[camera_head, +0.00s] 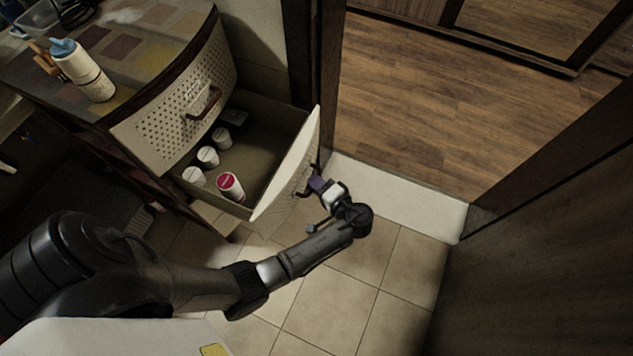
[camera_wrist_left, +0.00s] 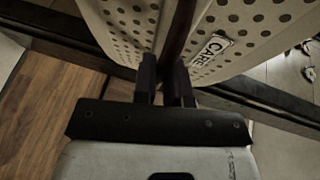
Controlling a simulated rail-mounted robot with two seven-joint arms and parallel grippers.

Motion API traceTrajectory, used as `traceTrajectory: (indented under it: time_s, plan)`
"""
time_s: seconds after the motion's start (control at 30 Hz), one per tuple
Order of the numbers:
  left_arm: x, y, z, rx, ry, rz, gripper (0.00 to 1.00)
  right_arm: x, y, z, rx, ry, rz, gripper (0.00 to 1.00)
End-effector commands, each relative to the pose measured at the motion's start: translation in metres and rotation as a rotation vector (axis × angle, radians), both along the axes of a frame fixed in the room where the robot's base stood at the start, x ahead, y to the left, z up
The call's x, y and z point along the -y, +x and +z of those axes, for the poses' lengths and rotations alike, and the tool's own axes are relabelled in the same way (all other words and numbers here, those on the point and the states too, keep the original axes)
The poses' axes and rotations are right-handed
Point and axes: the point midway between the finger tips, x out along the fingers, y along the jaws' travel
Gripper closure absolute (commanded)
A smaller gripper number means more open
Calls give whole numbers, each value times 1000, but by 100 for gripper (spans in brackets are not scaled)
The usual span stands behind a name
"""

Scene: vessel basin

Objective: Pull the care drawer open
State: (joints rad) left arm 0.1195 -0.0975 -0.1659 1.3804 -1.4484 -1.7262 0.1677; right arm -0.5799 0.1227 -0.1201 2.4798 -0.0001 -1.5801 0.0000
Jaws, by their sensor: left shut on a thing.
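The care drawer (camera_head: 290,172) is the lower drawer of the cabinet and stands well open in the head view. Its pale front panel juts out toward the doorway. Several white containers, one with a red lid (camera_head: 229,184), stand inside it. In the left wrist view the dotted front bears a label reading CARE (camera_wrist_left: 211,51). My left gripper (camera_head: 313,187) is at the drawer's front, shut on the dark handle (camera_wrist_left: 179,37), which runs up between its fingers (camera_wrist_left: 166,84). My right gripper is not in view.
The upper drawer (camera_head: 183,100) with a brown handle is closed. A white bottle with a blue cap (camera_head: 84,70) stands on the cabinet top. A door frame and dark panel (camera_head: 540,230) bound the right side. Tiled floor (camera_head: 345,300) lies clear in front.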

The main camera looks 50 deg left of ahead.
Motion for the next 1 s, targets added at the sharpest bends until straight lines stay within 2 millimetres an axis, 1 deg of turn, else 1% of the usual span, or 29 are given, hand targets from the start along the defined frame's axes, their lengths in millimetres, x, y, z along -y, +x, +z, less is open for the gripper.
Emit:
traceTrajectory:
  time_s: [0.17, 0.2, 0.43, 0.77, 0.87, 1.0]
  plan:
    - [0, 0, 0, 0, 0, 2, 100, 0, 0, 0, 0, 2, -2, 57]
    - [0, 0, 0, 0, 0, 2, 85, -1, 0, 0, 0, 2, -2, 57]
    - [0, 0, 0, 0, 0, 1, 63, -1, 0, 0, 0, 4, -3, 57]
    - [2, 0, 0, 0, -1, 1, 63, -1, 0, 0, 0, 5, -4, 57]
    - [7, 1, 2, -1, -2, 3, 63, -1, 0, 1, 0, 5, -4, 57]
    - [18, 3, 5, 0, -1, 6, 63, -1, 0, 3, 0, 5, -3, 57]
